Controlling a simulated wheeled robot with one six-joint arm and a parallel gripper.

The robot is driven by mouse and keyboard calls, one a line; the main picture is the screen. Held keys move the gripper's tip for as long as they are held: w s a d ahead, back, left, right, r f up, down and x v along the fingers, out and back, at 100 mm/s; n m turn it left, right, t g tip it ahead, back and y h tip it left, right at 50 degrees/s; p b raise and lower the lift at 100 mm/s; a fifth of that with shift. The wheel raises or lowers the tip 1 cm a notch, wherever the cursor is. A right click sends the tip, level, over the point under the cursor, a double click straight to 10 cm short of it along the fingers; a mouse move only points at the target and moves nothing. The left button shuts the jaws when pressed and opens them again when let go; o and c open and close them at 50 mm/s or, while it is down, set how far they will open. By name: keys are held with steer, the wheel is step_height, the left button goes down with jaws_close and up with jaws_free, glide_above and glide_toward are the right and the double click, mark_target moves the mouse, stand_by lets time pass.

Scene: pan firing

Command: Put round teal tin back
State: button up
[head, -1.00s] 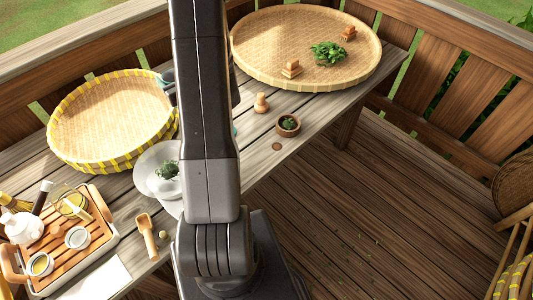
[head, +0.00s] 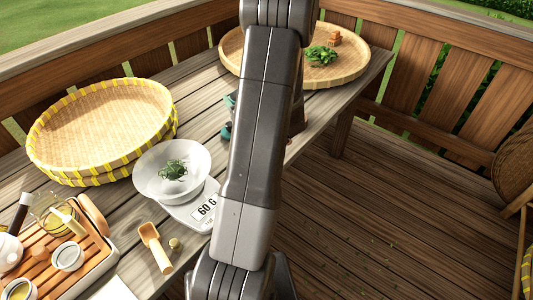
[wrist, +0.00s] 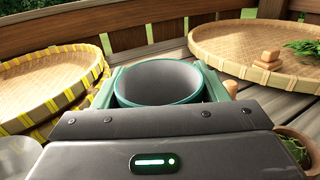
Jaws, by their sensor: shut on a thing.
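The round teal tin (wrist: 158,99) is in the wrist view, without a lid, its grey inside showing and no contents visible. My gripper (wrist: 158,84) is shut on it, with a teal finger on each side. The tin looks about upright and above the table; its underside is hidden by the gripper body. In the head view my arm covers most of the gripper and tin, and only small teal parts show at the arm's left edge. I cannot tell which are tin and which are finger.
A scale (head: 186,215) reading 60 G carries a white bowl (head: 150,180) with green leaves. Yellow-rimmed baskets (head: 70,155) stand left; a wide round tray (head: 345,75) lies at the back. A slatted tea tray (head: 88,270) and wooden scoop (head: 158,250) are in front. A small leaf pot (wrist: 295,145) is close right.

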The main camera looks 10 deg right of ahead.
steer(key=s+d+f+h+b, duration=0.1)
steer(key=s+d+b, duration=0.1)
steer(key=d, duration=0.5)
steer(key=shift+m, duration=0.3)
steer(key=shift+f, duration=4.8)
steer(key=shift+f+b, duration=0.2)
steer(key=shift+b, duration=0.1)
steer(key=o, duration=1.1)
steer(key=shift+r, duration=0.2)
steer(key=s, duration=0.4)
steer(key=s+d, duration=0.1)
steer(key=s, duration=0.2)
steer(key=s+d+b, duration=0.1)
steer(key=s, duration=0.3)
steer(key=shift+s, duration=0.35)
